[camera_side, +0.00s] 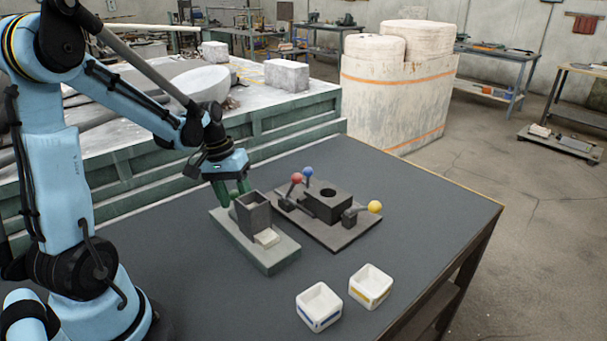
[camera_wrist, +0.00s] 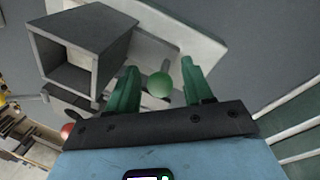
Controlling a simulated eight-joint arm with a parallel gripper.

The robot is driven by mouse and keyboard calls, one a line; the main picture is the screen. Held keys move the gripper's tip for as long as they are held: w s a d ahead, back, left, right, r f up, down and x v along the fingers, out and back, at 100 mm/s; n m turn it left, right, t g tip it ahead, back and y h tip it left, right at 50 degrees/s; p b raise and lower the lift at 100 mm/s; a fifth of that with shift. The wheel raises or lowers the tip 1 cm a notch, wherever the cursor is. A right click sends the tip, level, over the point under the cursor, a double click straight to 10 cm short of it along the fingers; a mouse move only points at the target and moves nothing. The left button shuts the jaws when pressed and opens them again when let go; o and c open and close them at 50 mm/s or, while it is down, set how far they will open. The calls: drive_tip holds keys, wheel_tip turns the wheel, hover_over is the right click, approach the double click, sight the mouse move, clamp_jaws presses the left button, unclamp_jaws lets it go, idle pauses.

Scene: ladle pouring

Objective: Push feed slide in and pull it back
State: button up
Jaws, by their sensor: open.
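The feeder has a grey-green base (camera_side: 283,255) with a dark square open-topped hopper (camera_side: 253,216) standing on it. A pale block (camera_side: 267,238) shows at the hopper's front foot. In the wrist view the hopper (camera_wrist: 75,42) is at upper left, and a green ball knob (camera_wrist: 160,84) on a short stem sits at the feeder's rear end. My gripper (camera_side: 232,191) is behind the hopper, with its green fingers pointing down. In the wrist view its fingers (camera_wrist: 159,68) are open, one on each side of the knob, with gaps visible. The slide's body is mostly hidden.
Beside the feeder is a dark plate (camera_side: 349,235) with a block with a round hole (camera_side: 327,204) and red (camera_side: 297,178), blue (camera_side: 308,172) and yellow (camera_side: 375,206) knobs. Two white square cups (camera_side: 319,307) (camera_side: 371,286) stand near the front. The table's right side is clear.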

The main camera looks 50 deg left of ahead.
clamp_jaws()
drive_tip(key=shift+a, duration=2.25)
unclamp_jaws()
drive_tip(key=shift+s, duration=0.1)
wheel_tip(320, 180, up, 12)
drive_tip(key=s+a, duration=0.1)
drive_tip(key=shift+s+a, duration=0.15)
drive_tip(key=shift+a, duration=0.25)
